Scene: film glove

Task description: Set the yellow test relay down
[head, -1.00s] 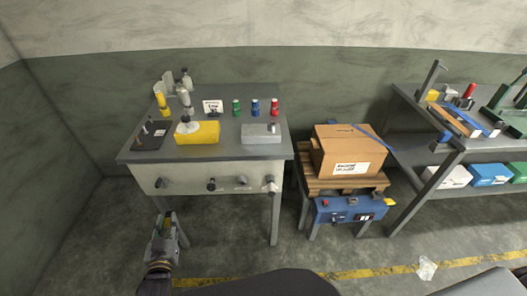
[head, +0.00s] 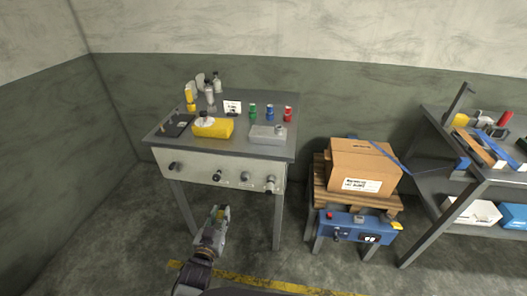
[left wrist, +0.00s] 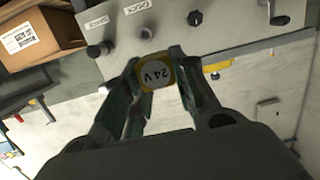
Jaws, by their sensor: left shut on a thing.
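The yellow test relay (left wrist: 155,73) shows in the left wrist view, with a round white face marked "24 V". My left gripper (left wrist: 158,80) is shut on it, one finger on each side. In the head view my left gripper (head: 221,213) is in front of the grey bench (head: 274,98), below its top. The relay is hard to make out there. My right gripper is not in view.
On the bench stand a yellow box (head: 214,130), a grey box (head: 267,137), a dark plate (head: 176,126) and green, blue and red bottles. Knobs stick out from the bench's front panel (head: 222,170). A carton (head: 362,165) sits on a pallet at right.

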